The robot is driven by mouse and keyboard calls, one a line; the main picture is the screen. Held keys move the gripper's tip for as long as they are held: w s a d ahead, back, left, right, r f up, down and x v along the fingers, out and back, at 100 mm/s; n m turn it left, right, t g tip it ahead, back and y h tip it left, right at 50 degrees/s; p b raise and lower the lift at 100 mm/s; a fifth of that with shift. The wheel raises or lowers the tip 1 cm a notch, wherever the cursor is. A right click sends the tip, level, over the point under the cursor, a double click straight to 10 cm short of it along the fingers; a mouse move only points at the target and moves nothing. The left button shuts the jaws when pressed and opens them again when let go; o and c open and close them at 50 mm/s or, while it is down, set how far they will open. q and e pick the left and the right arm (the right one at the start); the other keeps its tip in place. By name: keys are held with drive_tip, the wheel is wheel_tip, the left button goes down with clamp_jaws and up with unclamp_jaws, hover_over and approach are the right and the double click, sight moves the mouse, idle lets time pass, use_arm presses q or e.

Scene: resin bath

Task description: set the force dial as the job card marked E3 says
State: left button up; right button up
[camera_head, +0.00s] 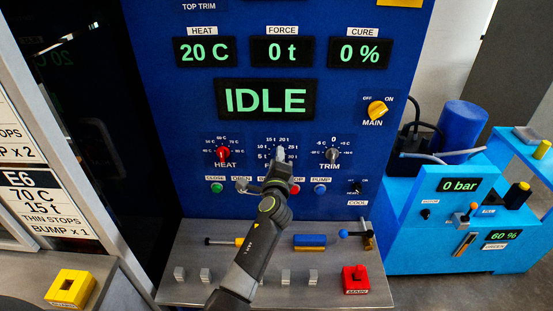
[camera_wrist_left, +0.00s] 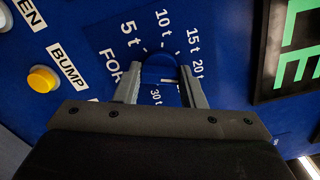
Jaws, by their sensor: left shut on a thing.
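The force dial (camera_head: 279,152) is on the blue panel, under the 0 t force display (camera_head: 282,51), between the heat and trim dials. My left gripper (camera_head: 279,163) reaches up to it from below and is shut on it. In the left wrist view the two fingers stand either side of the dial's blue knob (camera_wrist_left: 159,68), with scale marks 5 t to 30 t around it. Where the pointer stands is hard to tell. The E3 job card is not seen; a card marked E6 (camera_head: 43,203) reads 70 C, 15 t, thin stops, bump x 1. My right gripper is not in view.
The heat dial (camera_head: 223,153) and trim dial (camera_head: 332,154) flank the force dial closely. A row of buttons, including the yellow bump button (camera_wrist_left: 42,79), runs below. The status display (camera_head: 266,99) reads IDLE. A grey shelf (camera_head: 190,292) with small blocks lies below.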

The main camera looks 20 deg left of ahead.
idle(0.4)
use_arm(q)
drive_tip(key=o, duration=1)
drive_tip(key=shift+f, duration=0.1)
